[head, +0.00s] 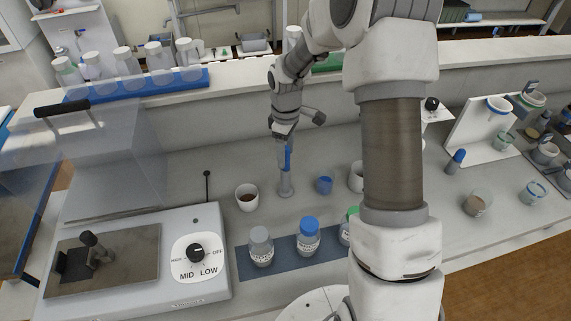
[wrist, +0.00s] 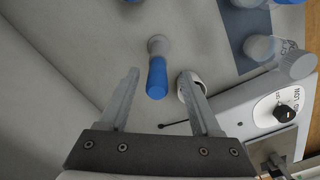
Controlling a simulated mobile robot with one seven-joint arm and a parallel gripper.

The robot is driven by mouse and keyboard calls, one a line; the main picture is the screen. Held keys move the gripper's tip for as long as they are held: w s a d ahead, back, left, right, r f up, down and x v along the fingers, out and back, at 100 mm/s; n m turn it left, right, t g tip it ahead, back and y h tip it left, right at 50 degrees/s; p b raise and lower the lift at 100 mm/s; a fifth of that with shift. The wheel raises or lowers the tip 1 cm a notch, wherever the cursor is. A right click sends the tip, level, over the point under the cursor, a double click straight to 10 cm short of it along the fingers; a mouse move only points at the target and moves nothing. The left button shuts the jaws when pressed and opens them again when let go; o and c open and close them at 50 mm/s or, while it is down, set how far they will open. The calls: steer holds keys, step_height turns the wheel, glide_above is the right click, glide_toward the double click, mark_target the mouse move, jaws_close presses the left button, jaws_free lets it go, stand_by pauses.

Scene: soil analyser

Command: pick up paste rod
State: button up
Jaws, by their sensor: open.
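The paste rod (head: 286,184) stands upright on the grey bench, with a blue upper part and a grey lower end. In the wrist view the rod (wrist: 157,76) shows between my two fingers in the picture, its blue end nearer the camera. My gripper (head: 285,139) points down over the rod in the head view. In the wrist view my gripper (wrist: 160,76) is open with nothing clamped in it. Whether the fingertips reach down beside the rod's top is hard to tell; I see no finger touching it.
A white cup with brown contents (head: 246,198) stands just left of the rod, and a small blue cup (head: 324,185) to its right. Capped bottles (head: 308,237) stand on a blue mat in front. A hotplate with a dial (head: 194,254) is at front left.

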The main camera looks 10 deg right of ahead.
mark_target(285, 171)
steer(key=shift+w+f, duration=0.2)
steer(key=shift+f, duration=1.65)
jaws_close()
